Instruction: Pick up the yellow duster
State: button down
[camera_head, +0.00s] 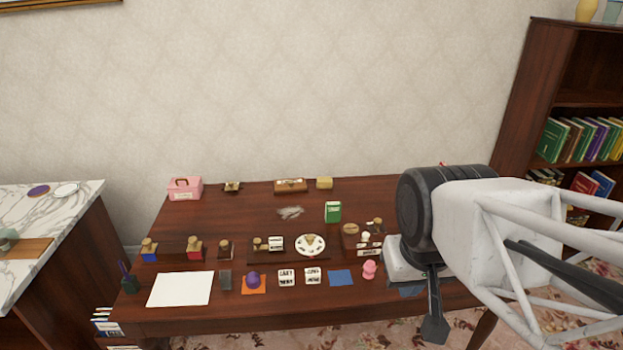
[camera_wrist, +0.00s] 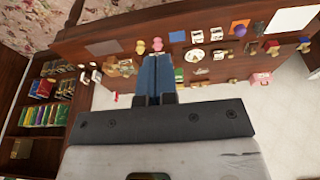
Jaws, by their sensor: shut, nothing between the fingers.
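A small yellow knobbed thing (camera_wrist: 140,47), likely the yellow duster, stands on the table in the wrist view, just left of my fingertips. A similar pink one (camera_wrist: 157,44) is beside it, just beyond the tips. The pink one also shows near the table's front in the head view (camera_head: 369,269); the yellow one is hidden there behind my arm. My gripper (camera_wrist: 155,58) is shut and empty, apart from both. In the head view my arm is over the table's right side, and its fingers cannot be made out clearly.
The dark wooden table (camera_head: 250,215) holds stamps, a white sheet (camera_head: 180,289), a blue square (camera_head: 341,278), a green box (camera_head: 333,212) and a yellowish block (camera_head: 324,183) at the back. A bookshelf (camera_head: 535,80) stands right; a marble-topped counter (camera_head: 60,215) stands left.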

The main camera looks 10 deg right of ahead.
dwell(0.4)
jog(key=shift+c, duration=1.6)
grip_release()
